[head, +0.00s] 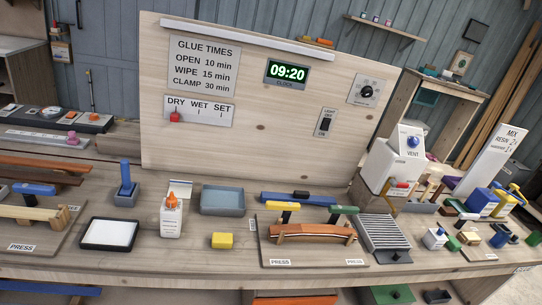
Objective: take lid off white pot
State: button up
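No object is clearly readable as a lidded white pot at this size. A small white container (435,240) with a blue piece on top stands on the bench at the right, beside the ribbed grey rack. A white bottle (171,219) with an orange cap stands left of centre. A larger white box (393,170) with a blue knob and a VENT label stands behind, at the right. My gripper is not in view.
The wooden bench (190,262) carries a curved wooden piece (312,231) on a press board, a grey tray (222,201), a yellow block (222,240) and a ribbed rack (380,232). Blue and yellow containers (480,202) crowd the right. An upright panel (260,128) stands behind. The front strip is mostly bare.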

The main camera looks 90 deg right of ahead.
aim_at(438, 234)
jog(key=z, duration=3.75)
jog(key=i+l+u, duration=0.4)
jog(key=i+l, duration=0.25)
jog(key=i, duration=0.4)
jog(key=i+l+u, duration=0.4)
jog(key=i+l, duration=0.55)
